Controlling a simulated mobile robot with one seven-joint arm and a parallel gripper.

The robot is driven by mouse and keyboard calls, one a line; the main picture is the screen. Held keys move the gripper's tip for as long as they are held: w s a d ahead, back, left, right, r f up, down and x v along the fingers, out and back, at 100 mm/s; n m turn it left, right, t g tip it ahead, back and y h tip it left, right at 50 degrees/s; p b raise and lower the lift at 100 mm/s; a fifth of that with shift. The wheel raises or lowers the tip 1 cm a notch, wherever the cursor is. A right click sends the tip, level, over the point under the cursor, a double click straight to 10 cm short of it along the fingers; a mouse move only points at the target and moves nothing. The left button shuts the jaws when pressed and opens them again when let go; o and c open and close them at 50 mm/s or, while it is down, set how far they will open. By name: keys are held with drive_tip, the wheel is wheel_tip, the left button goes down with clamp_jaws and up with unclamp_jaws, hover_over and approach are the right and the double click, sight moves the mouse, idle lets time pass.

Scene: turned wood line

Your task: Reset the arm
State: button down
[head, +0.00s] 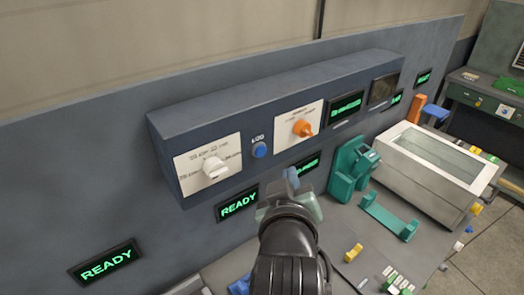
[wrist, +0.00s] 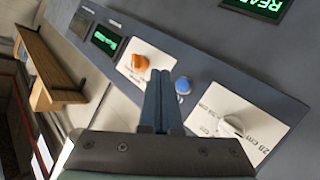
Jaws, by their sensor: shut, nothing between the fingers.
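My gripper (wrist: 163,95) is shut and empty in the wrist view, its two fingers together and pointing at the control box. In the head view my arm rises from the bottom, and my gripper (head: 291,178) is in front of the box's lower edge, partly hidden by my wrist. The blue-grey control box (head: 250,112) carries a white knob (head: 214,168), a blue button (head: 259,150) and an orange knob (head: 302,128). In the wrist view the fingertips appear between the orange knob (wrist: 139,62) and the blue button (wrist: 183,86); I cannot tell any contact.
Several green-lit displays, such as the READY sign (head: 238,204), are on the wall panel. A teal device (head: 352,165), a teal cradle (head: 388,217) and a white glass-topped case (head: 437,165) stand to the right. A yellow block (head: 353,252) lies near my arm.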

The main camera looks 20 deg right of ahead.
drive_tip(key=a+r+t+b, duration=0.3)
drive_tip(key=a+r+t, duration=0.2)
drive_tip(key=r, duration=0.5)
drive_tip(key=s+a+r+t+y+b, duration=0.2)
drive_tip(key=s+a+r+t+y, duration=0.1)
drive_tip(key=r, duration=0.6)
drive_tip(key=s+a+r+t+y+b, duration=0.2)
drive_tip(key=s+a+r+t, duration=0.4)
drive_tip(key=s+a+r, duration=0.1)
wheel_tip(320, 180, up, 3)
drive_tip(key=shift+a+f+m+y, duration=0.1)
drive_tip(key=shift+a+m+y, duration=0.3)
drive_tip(key=shift+a, duration=0.05)
drive_tip(key=shift+s, duration=0.1)
